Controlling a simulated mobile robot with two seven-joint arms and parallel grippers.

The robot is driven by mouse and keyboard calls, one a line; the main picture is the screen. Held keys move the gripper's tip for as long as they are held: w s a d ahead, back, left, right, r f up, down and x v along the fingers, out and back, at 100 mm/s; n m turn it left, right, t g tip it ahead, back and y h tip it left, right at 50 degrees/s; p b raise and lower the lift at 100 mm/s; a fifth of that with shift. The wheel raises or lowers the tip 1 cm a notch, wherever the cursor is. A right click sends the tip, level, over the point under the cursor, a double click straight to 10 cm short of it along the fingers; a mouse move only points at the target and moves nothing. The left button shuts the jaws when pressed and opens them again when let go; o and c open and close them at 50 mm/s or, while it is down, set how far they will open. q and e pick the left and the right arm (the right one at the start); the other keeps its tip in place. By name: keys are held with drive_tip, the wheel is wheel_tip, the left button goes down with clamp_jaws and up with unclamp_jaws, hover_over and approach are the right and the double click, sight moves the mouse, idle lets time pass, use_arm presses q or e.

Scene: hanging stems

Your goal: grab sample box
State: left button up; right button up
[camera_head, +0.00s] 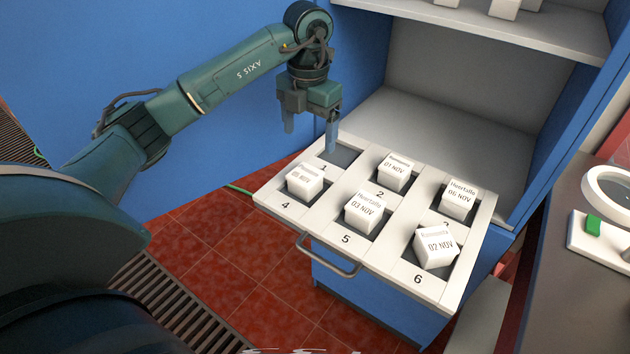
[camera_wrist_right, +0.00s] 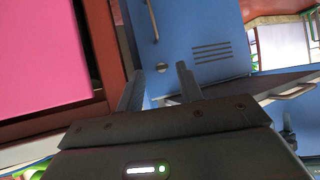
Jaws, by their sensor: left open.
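The white sample boxes sit in a pulled-out white drawer tray (camera_head: 285,205) with numbered slots in the head view. Slot 1 (camera_head: 340,155) is empty. A box marked 01 NOV (camera_head: 396,172) is in slot 2, one marked 06 NOV (camera_head: 459,198) in slot 3. A box with an unreadable label (camera_head: 304,181) is in slot 4, 03 NOV (camera_head: 364,211) in slot 5. The 02 NOV box (camera_head: 435,246) sits turned in slot 6. My left gripper (camera_head: 310,138) is open and empty, pointing down near slot 1. My right gripper (camera_wrist_right: 158,72) has its fingers apart, holding nothing.
The drawer has a metal handle (camera_head: 328,256) at its front. A white shelf (camera_head: 500,30) with white boxes on it is above the drawer, inside the blue cabinet (camera_head: 255,90). A dark counter (camera_head: 575,280) with a white device is at right. A blue cabinet door (camera_wrist_right: 195,40) faces the right wrist camera.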

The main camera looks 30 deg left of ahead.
sight(305, 174)
use_arm(q)
wheel_tip(305, 174, down, 6)
drive_tip(key=shift+s+p, duration=0.1)
drive_tip(key=shift+p, duration=0.2)
drive_tip(key=f, duration=0.1)
drive_tip(key=f+p, duration=0.1)
drive_tip(key=f, duration=0.1)
drive_tip(key=s+f, duration=0.1)
drive_tip(key=shift+a+f, duration=0.15)
drive_tip(key=shift+a, duration=0.15)
drive_tip(key=shift+w+f, duration=0.1)
drive_tip(key=shift+f, duration=0.4)
drive_tip(key=c, duration=1.1)
drive_tip(key=shift+r, duration=0.1)
